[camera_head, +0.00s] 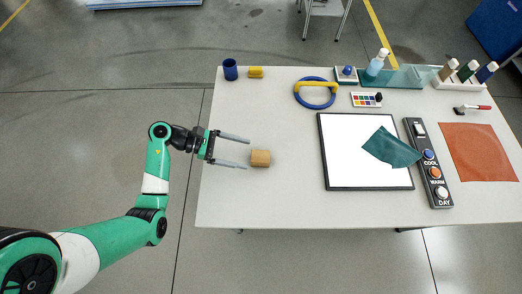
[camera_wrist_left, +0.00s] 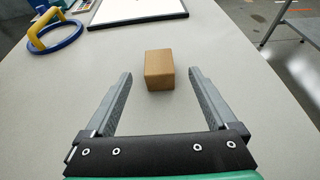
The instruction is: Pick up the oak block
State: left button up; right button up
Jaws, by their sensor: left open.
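The oak block (camera_head: 260,158) is a small tan-brown block on the white table, near its left side. It also shows in the left wrist view (camera_wrist_left: 159,70), just beyond the fingertips and roughly centred between them. My left gripper (camera_head: 248,153) is open and empty, with its two grey fingers pointing right towards the block. In the head view the block lies just right of the lower fingertip. In the left wrist view the gripper (camera_wrist_left: 160,75) shows both fingers wide apart. My right gripper is not in view.
The table (camera_head: 285,205) is clear around the block. A blue ring with a yellow handle (camera_head: 315,93), a blue cup (camera_head: 230,69) and a yellow block (camera_head: 256,72) are farther back. A black-framed white board (camera_head: 350,150) with a green cloth (camera_head: 391,148) lies to the right.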

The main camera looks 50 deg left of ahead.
aim_at(261, 156)
pick_arm(q)
jog(key=b+x, duration=0.1)
jog(key=x, duration=0.5)
jog(key=shift+w+d, duration=0.25)
jog(key=shift+w, duration=0.1)
grip_shut()
jog(key=shift+r, duration=0.1)
jog(key=shift+r, duration=0.55)
notch_tip(261, 156, up, 3)
jog(key=shift+f+p, duration=0.15)
jog(key=shift+p, duration=0.8)
jog(key=d+r+p, duration=0.2)
jog(key=d+r, duration=0.2)
jog(key=d, duration=0.3)
jog(key=s+d+r+p, duration=0.1)
jog(key=d+r+p, duration=0.1)
jog(key=d+r, duration=0.3)
jog(key=shift+d+p, duration=0.4)
jog(key=shift+d, duration=0.55)
